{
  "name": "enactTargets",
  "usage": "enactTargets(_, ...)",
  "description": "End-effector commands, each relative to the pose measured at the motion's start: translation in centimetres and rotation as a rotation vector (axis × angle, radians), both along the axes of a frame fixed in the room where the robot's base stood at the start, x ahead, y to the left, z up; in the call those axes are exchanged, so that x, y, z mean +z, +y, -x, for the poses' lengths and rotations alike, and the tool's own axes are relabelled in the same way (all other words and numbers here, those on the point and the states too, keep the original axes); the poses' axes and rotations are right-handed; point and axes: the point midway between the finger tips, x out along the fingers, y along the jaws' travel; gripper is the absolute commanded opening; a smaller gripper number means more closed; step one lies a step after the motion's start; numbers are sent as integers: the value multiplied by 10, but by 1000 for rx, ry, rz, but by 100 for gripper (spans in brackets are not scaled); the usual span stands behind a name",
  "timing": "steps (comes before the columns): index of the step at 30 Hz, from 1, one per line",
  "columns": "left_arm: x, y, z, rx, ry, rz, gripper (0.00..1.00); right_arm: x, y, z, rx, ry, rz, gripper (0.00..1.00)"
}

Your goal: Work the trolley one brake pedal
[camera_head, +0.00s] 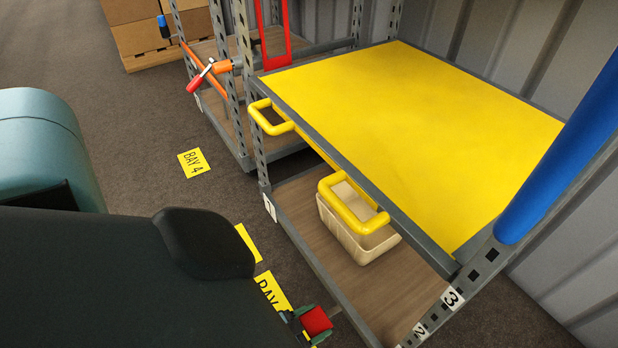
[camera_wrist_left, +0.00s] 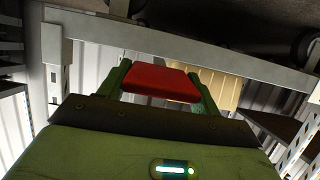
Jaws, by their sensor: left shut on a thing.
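The trolley with a yellow top (camera_head: 420,130) and grey perforated posts stands in front of me at the right. A red pedal pad (camera_head: 316,321) shows low beside its near lower edge. My left gripper is at this pad, with a bit of its green fingers (camera_head: 297,322) showing in the head view. In the left wrist view the red pad (camera_wrist_left: 160,84) sits between the two green fingers of my left gripper (camera_wrist_left: 161,78), which is shut on it. My dark left arm hides the floor at the lower left. My right gripper is out of view.
A blue bar (camera_head: 560,150) rises at the right. Another rack (camera_head: 240,110) and cardboard boxes (camera_head: 140,35) stand behind. Dark floor with a BAY 4 label (camera_head: 194,162) is clear at the left.

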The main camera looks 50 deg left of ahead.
Motion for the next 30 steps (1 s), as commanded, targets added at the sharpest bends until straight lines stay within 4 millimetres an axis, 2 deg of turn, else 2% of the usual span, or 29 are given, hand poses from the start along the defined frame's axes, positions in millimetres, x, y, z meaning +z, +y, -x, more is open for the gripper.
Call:
enactTargets(1,6,0,0,-1,21,-2,23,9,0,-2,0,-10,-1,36)
enactTargets(4,7,-1,0,-1,54,-5,23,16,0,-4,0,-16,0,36)
enactTargets(16,5,-1,0,-1,73,-5,23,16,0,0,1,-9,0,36)
enactTargets(17,5,-1,0,-1,72,-5,65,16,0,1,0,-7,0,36)
enactTargets(18,5,-1,0,-1,72,-5,70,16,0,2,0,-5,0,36)
enactTargets(22,6,0,-1,-1,71,-5,85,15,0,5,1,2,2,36)
enactTargets(30,6,0,0,0,70,-5,85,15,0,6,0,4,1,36)
